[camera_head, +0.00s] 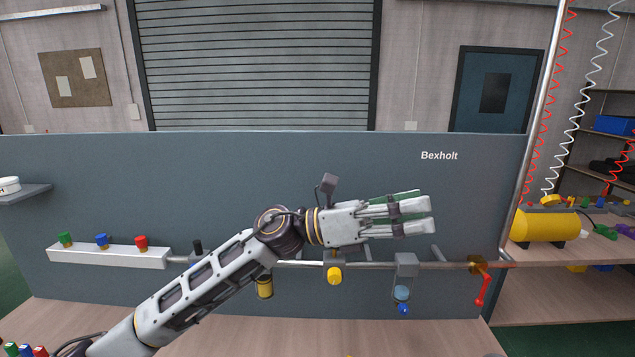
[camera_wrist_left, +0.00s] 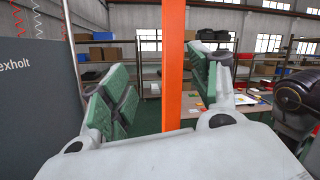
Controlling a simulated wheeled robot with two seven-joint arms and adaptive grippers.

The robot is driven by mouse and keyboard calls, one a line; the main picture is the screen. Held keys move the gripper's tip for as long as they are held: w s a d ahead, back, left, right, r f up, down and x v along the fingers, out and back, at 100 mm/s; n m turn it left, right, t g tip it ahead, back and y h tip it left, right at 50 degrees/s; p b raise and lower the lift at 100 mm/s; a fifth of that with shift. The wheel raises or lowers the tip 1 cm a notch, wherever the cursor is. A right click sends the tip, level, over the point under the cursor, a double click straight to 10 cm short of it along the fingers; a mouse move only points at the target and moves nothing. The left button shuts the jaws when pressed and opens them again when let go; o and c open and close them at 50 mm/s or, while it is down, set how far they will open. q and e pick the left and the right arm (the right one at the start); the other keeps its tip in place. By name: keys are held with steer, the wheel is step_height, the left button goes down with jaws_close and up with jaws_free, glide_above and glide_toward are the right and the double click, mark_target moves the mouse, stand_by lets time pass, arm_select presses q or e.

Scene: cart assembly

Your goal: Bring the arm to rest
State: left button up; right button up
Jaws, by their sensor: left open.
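My left arm reaches in from the lower left in the head view. Its left gripper (camera_head: 426,212) is raised in front of the grey panel (camera_head: 330,165), with the fingers pointing right. In the left wrist view the gripper (camera_wrist_left: 160,88) shows two spread fingers with green pads and nothing held between them. An orange post (camera_wrist_left: 173,65) shows in the gap between the fingers, beyond them; how far away it is I cannot tell. My right gripper is in neither view.
A pipe (camera_head: 345,264) with a yellow knob (camera_head: 334,276), a grey-blue fitting (camera_head: 402,294) and a red-handled valve (camera_head: 482,289) runs below the gripper. A white button box (camera_head: 107,257) is at left. A yellow tank (camera_head: 545,228) stands at right. The front worktop (camera_head: 300,338) is mostly bare.

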arm_select(q)
steer(key=w+a+f+n+t+y, duration=0.3)
steer(key=w+a+n+t, duration=0.3)
steer(key=n+t, duration=0.65)
steer(key=w+a+f+n+t+y, duration=0.2)
steer(key=w+a+n+t, duration=0.4)
steer(key=n+t, duration=0.7)
steer(key=a+f+n+g+y, duration=0.3)
steer(key=a+f+n+y, duration=0.5)
steer(key=f, duration=0.4)
steer(key=a+f+n+g+y, duration=0.45)
steer(key=a+f+n, duration=0.25)
steer(key=f+n, duration=0.4)
steer(key=s+a+f+n+g+y, duration=0.1)
steer(key=s+a+f+n+g, duration=0.3)
steer(key=s+f, duration=0.8)
steer(key=s+a+f+n+g+y, duration=0.2)
steer(key=s+a+f+g, duration=0.45)
steer(key=s+f, duration=0.55)
steer(key=s+f+g+b, duration=0.25)
steer(key=f+b, duration=0.25)
steer(key=f, duration=3)
steer(key=s+a+f+b, duration=0.2)
steer(key=s+f, duration=0.9)
steer(key=f, duration=0.2)
steer(key=s+a+f+b, duration=0.3)
steer(key=s+f, duration=0.9)
steer(key=shift+a+f, duration=0.15)
steer(key=shift+f, duration=0.25)
